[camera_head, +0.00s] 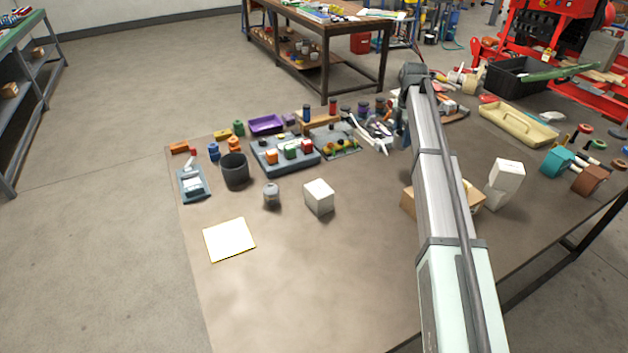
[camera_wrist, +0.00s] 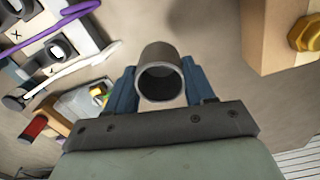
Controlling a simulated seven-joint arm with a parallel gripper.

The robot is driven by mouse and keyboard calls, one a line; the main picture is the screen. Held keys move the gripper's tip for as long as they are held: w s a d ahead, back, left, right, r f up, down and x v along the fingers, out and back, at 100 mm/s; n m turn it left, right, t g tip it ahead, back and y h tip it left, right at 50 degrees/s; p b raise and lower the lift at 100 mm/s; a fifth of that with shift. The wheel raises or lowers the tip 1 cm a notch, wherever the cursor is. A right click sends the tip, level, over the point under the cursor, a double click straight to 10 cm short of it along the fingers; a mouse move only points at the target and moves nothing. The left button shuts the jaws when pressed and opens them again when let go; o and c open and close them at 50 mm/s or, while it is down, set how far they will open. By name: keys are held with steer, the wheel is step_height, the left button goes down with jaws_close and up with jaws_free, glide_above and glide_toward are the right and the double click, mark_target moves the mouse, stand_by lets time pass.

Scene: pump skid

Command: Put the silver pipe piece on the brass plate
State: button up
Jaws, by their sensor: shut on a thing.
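The silver pipe piece (camera_wrist: 163,72) is a short hollow grey tube, its open end facing the camera in the wrist view. My gripper (camera_wrist: 161,90) is shut on it, with one blue finger on each side. In the head view the gripper is mostly hidden behind my own arm, and I cannot make out the pipe there. A flat, square, pale yellow plate (camera_head: 229,239), which looks like the brass plate, lies on the left front of the table. It is bare, well to the left of my arm, and does not show in the wrist view.
A white cube (camera_head: 319,197), a small grey canister (camera_head: 271,196) and a dark cup (camera_head: 235,170) stand behind and right of the plate. A tray of blocks (camera_head: 285,153) is further back. The table front is clear. A wooden block (camera_wrist: 275,38) is near the gripper.

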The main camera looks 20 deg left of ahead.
steer(key=s+a+n, duration=0.1)
steer(key=s+a, duration=0.3)
steer(key=a, duration=0.6)
steer(key=s+a+n, duration=0.2)
steer(key=s+a, duration=0.1)
steer(key=a, duration=0.6)
steer(key=s+a+r+n, duration=0.2)
steer(key=s+a, duration=0.8)
steer(key=a, duration=0.3)
steer(key=m, duration=0.3)
glide_above(228, 238)
steer(key=shift+f, duration=5.45)
steer(key=shift+d, duration=0.1)
